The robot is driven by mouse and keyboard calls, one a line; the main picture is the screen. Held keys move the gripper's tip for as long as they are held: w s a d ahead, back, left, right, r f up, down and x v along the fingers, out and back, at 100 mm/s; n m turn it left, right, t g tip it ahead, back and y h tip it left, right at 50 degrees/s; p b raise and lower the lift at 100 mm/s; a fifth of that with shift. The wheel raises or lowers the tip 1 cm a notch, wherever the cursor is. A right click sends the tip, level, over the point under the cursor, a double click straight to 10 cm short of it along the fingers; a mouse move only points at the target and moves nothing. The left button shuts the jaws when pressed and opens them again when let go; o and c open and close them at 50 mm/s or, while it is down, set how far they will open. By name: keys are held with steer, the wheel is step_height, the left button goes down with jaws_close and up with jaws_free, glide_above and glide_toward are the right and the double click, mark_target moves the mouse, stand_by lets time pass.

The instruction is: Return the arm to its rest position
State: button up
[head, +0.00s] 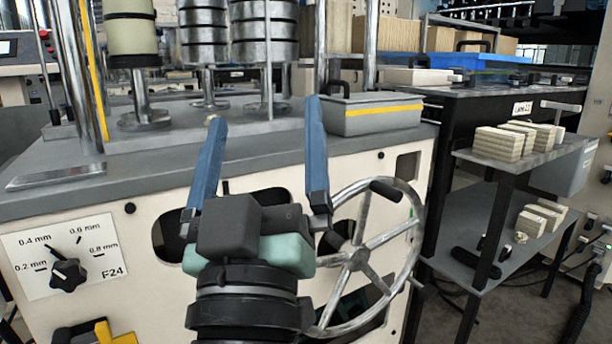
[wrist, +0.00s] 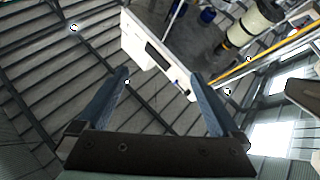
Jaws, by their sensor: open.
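My gripper (head: 262,110) stands in front of the cream machine in the head view, with its two blue fingers pointing up. The fingers are wide apart and nothing is between them. In the wrist view my gripper (wrist: 165,85) is also open and empty. Behind it there are the ribbed roof and a tilted white box-shaped body (wrist: 150,50). My arm's wrist hides part of the machine's front panel and the left edge of the spoked handwheel (head: 360,258).
A dial (head: 68,275) marked in millimetres is on the panel at left. A grey bin with a yellow stripe (head: 372,112) sits on the machine top. At right a dark shelf cart (head: 520,165) holds stacked pale blocks. Metal posts and rolls rise behind the fingers.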

steer(key=s+d+r+m+t+p, duration=0.15)
steer(key=s+d+r+m, duration=0.25)
steer(key=s+r, duration=0.55)
step_height(320, 180, up, 39)
steer(key=w+p, duration=0.2)
steer(key=p, duration=3.5)
steer(key=shift+f+n+t, duration=0.2)
steer(key=shift+n+t, duration=0.1)
steer(key=shift+t, duration=0.05)
